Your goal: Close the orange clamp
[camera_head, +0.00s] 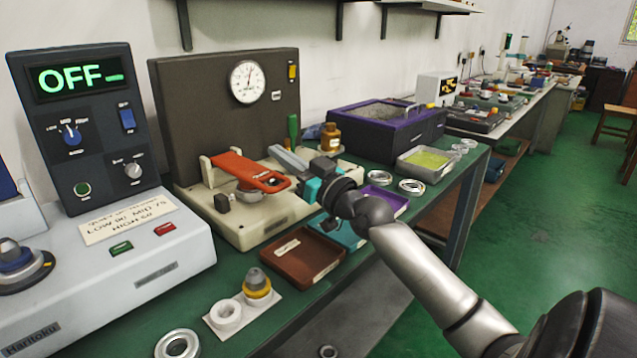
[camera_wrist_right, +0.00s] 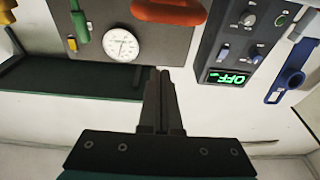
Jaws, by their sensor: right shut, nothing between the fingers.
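The orange clamp (camera_head: 248,171) sits on the cream base of the dial-gauge fixture, its flat arm reaching to the right and sloping slightly down over a grey round part (camera_head: 250,192). In the right wrist view the clamp (camera_wrist_right: 168,12) is cut off by the top edge. My right gripper (camera_head: 288,158) is shut and empty, just right of and behind the clamp's free end; I cannot tell if they touch. Its fingers (camera_wrist_right: 161,85) are together in the right wrist view. My left gripper is not in view.
The dial gauge (camera_head: 247,82) stands on a dark upright panel behind. A green-handled tool (camera_head: 293,131) and an amber bottle (camera_head: 330,137) are close behind my gripper. The control box (camera_head: 85,110) reads OFF. A brown tray (camera_head: 303,256) lies in front.

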